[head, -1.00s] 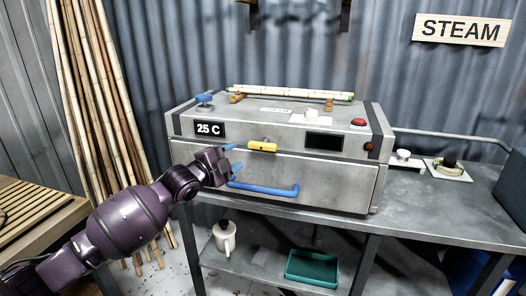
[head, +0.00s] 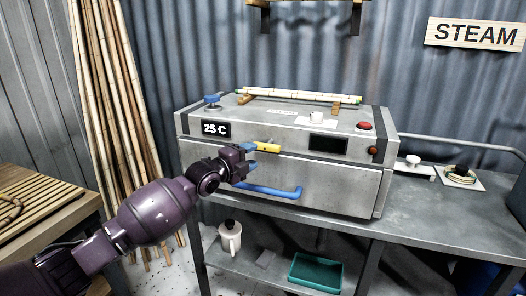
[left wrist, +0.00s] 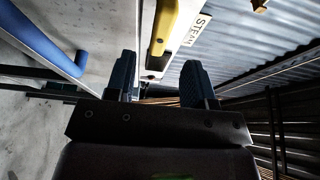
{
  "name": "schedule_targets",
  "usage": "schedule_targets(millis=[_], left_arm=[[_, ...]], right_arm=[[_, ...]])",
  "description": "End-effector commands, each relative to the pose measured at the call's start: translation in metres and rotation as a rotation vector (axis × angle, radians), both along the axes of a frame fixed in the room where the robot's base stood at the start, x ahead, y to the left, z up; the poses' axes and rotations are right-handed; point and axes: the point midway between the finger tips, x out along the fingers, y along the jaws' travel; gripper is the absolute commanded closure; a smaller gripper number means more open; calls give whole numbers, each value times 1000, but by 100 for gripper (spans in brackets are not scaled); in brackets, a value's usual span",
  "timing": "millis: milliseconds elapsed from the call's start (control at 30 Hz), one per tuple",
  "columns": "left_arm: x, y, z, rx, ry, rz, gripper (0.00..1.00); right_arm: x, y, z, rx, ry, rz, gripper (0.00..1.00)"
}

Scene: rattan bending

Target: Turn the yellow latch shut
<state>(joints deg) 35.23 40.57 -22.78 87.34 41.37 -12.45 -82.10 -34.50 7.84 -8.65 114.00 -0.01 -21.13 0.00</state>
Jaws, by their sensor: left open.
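The yellow latch (head: 268,147) lies level across the upper front of the grey steam box (head: 330,180). In the left wrist view the yellow latch (left wrist: 174,22) stands ahead of the fingers, near the gap between them. My left gripper (head: 252,160) is open at the left end of the latch, its blue fingertips partly covering that end. In the left wrist view the open fingers of my left gripper (left wrist: 158,80) show nothing between them. I cannot tell whether a finger touches the latch. My right gripper is not in view.
A blue handle (head: 270,192) crosses the box front just below the gripper. A blue knob (head: 212,101), a red button (head: 364,126) and rattan poles (head: 300,96) are on top. A slatted wooden bench (head: 40,200) and tall canes (head: 105,100) stand at left.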

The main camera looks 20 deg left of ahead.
Motion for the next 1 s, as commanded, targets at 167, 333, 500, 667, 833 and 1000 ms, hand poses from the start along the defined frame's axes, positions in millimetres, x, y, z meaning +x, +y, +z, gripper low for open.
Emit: schedule_targets(millis=[167,333,500,667,833,1000], left_arm=[[26,-13,-1,-2,0,-1,51],[43,-19,-1,-2,1,0,51],[51,-23,0,-1,0,0,51],[52,-24,0,-1,0,-1,51],[52,-24,0,-1,0,0,54],[52,-24,0,-1,0,0,80]], right_arm=[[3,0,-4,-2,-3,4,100],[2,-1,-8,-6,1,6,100],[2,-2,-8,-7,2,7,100],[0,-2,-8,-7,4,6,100],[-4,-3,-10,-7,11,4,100],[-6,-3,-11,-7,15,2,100]])
